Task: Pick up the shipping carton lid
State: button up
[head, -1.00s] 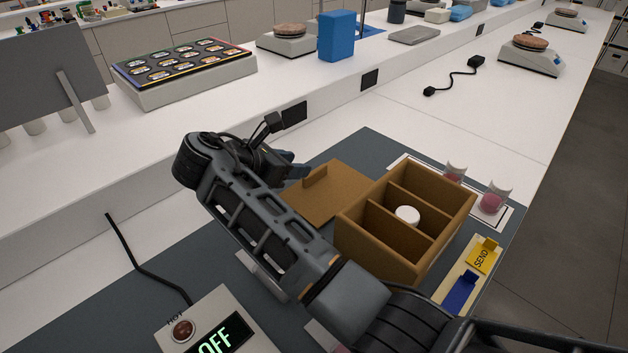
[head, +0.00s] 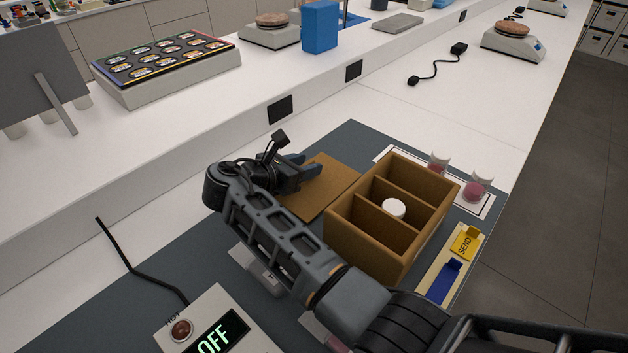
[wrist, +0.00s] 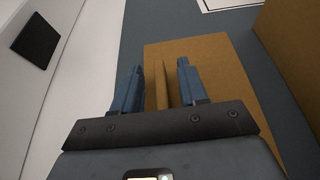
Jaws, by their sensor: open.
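The shipping carton lid (head: 327,182) is a flat brown board lying on the dark mat, left of the open carton (head: 355,234). In the wrist view the lid (wrist: 212,85) has a raised upright tab (wrist: 160,82) on it. My gripper (head: 301,165) is over the lid, and it also shows in the wrist view (wrist: 158,80). Its two blue fingers are open, one on each side of the tab, with a gap on both sides. In the head view the gripper hides the tab. I cannot tell how far down the tab the fingers reach.
The carton has three compartments, with a white-lidded jar (head: 394,208) in the middle one. Two pink jars (head: 477,187) stand on a white sheet behind it. A SEND panel (head: 464,243) lies right of the carton. A heater box (head: 212,335) reads OFF in front.

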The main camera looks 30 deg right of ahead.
jog(key=shift+d+f, duration=0.1)
jog(key=shift+d, duration=0.05)
grip_shut()
dwell(0.5)
